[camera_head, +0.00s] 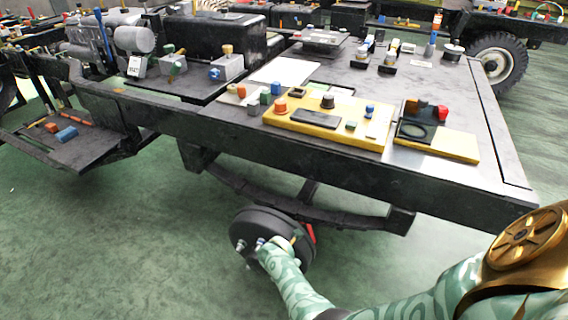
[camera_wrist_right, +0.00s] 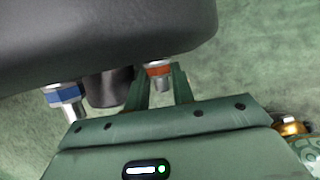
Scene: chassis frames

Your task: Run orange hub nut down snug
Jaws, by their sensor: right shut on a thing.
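The black round hub (camera_head: 255,222) sits below the chassis in the head view, and its dark underside (camera_wrist_right: 110,30) fills the top of the wrist view. The orange nut (camera_wrist_right: 159,70) is on a silver stud close to the hub face. My right gripper (camera_wrist_right: 162,84) has its two green fingers on either side of this nut and stud, shut on it. In the head view my right gripper (camera_head: 272,248) is at the hub's front face and hides part of it. A blue nut (camera_wrist_right: 64,94) sits on another stud to the left. My left gripper is not in view.
A dark centre boss (camera_wrist_right: 108,88) stands between the two nuts. A leaf spring (camera_head: 300,206) and the black chassis deck (camera_head: 440,180) lie above the hub. A red part (camera_head: 311,233) is beside the hub. Green floor around the hub is clear.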

